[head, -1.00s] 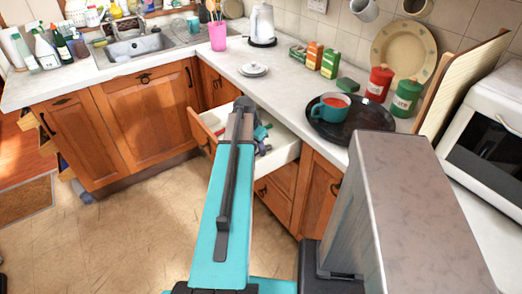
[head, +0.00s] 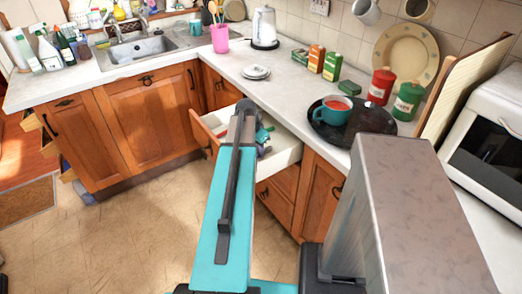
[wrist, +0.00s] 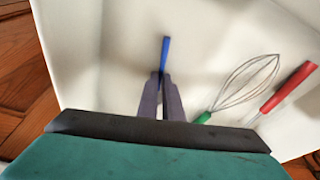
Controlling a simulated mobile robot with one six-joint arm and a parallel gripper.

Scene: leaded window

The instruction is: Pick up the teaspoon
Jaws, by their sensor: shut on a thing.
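A slim blue handle (wrist: 165,54), which looks like the teaspoon's, shows in the wrist view over the white inside of the open drawer (wrist: 95,65). My gripper (wrist: 161,78) is shut on it, with the handle sticking out beyond the fingertips. The rest of the spoon is hidden behind the fingers and wrist. In the head view, my arm covers most of the gripper and the spoon at the open drawer (head: 288,150).
A whisk (wrist: 240,85) with a green handle and a red-handled utensil (wrist: 289,87) lie in the drawer, right of my gripper. Above, the counter holds a dark tray (head: 375,122) with a teal mug (head: 333,112), and a small white lidded dish (head: 256,73).

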